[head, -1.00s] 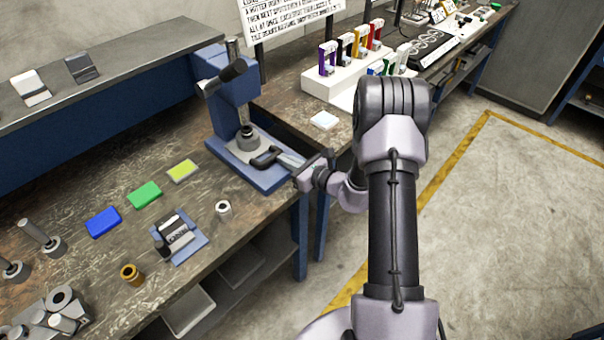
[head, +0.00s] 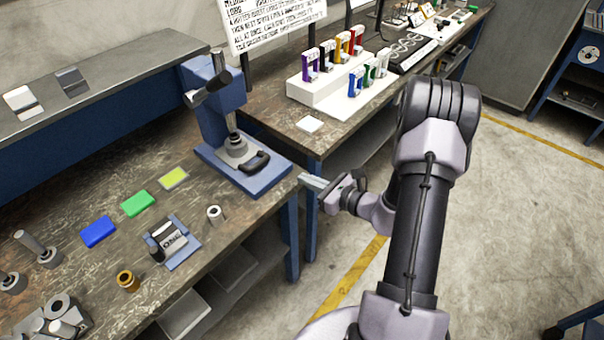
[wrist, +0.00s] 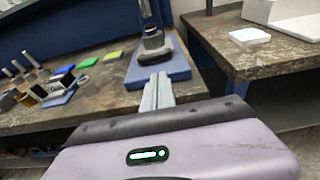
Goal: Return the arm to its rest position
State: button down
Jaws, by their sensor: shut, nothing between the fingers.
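My gripper (head: 308,181) is shut and empty. In the head view its fingertips are just off the front right edge of the workbench, close to the blue base of the arbor press (head: 217,110). In the wrist view my closed fingers (wrist: 157,92) point toward the press base (wrist: 172,70) and the dark handled piece on it. The press stands upright on the bench, and its black handled piece (head: 255,163) lies on the base, apart from my fingers. My arm extends from the lower right, beside the bench and over the floor.
The left bench (head: 90,200) holds blue, green and yellow blocks, a small blue fixture (head: 172,243), a brass ring (head: 128,281) and a steel ring (head: 215,214). The back bench holds a white rack (head: 322,84) with coloured clips. Open floor (head: 520,230) lies to the right.

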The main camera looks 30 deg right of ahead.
jog(key=s+a+r+n+g+y+b, duration=0.1)
jog(key=s+a+r+n+g+y, duration=0.1)
jog(key=s+a+r+n+g, duration=0.55)
jog(key=s+a+r+n+g+y, duration=0.25)
jog(key=a+r+n, duration=0.5)
jog(key=a, duration=0.65)
jog(key=s+r+n+h, duration=0.2)
jog(key=s+n+h, duration=0.2)
jog(key=s+n, duration=0.2)
jog(key=s+d+r+n+t+h+b, duration=0.1)
jog(key=s+r+n+h, duration=0.2)
jog(key=s+n, duration=0.3)
jog(key=shift+s+d+r+h, duration=0.2)
jog(key=shift+s+h, duration=0.45)
jog(key=shift+s, duration=0.25)
